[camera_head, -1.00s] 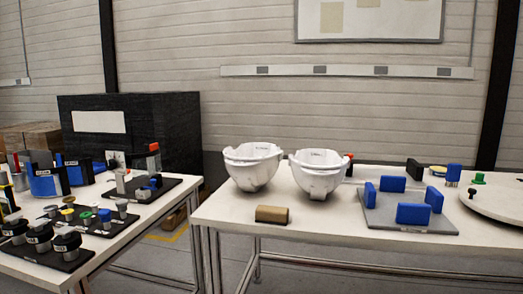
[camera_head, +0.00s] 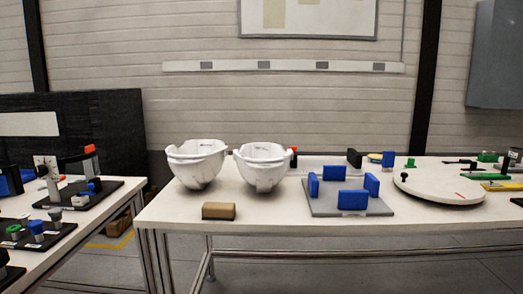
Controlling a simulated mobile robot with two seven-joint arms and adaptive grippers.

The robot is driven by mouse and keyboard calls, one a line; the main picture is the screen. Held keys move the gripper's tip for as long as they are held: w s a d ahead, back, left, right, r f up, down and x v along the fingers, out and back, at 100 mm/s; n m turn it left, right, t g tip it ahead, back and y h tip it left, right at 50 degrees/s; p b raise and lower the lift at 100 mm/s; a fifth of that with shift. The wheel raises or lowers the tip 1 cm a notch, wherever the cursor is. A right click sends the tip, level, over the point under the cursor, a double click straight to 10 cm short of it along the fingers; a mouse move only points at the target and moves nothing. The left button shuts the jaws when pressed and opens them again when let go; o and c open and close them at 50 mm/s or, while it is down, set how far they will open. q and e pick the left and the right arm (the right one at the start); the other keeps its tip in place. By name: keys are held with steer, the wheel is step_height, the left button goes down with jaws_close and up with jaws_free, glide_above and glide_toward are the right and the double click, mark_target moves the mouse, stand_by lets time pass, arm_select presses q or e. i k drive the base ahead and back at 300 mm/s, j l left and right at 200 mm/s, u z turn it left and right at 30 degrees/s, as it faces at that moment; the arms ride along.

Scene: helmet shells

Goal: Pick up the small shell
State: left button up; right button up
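Two white helmet shells stand side by side on the left part of the main table (camera_head: 300,217), open side up. The left shell (camera_head: 196,168) looks slightly larger. The right shell (camera_head: 262,172) looks slightly smaller, and small dark print shows inside its rim. Neither shell is held. Neither of my grippers is in view.
A brown block (camera_head: 218,211) lies in front of the shells. A grey plate (camera_head: 322,206) with several blue blocks (camera_head: 353,200) is to their right, then a round white turntable (camera_head: 438,186). A second table with black fixtures (camera_head: 80,195) stands at left.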

mark_target(263, 166)
steer(key=z, duration=0.65)
steer(key=i+j+z, duration=0.3)
steer(key=j+z, duration=0.3)
steer(key=i+j+z, duration=0.15)
steer(key=j+z, duration=0.15)
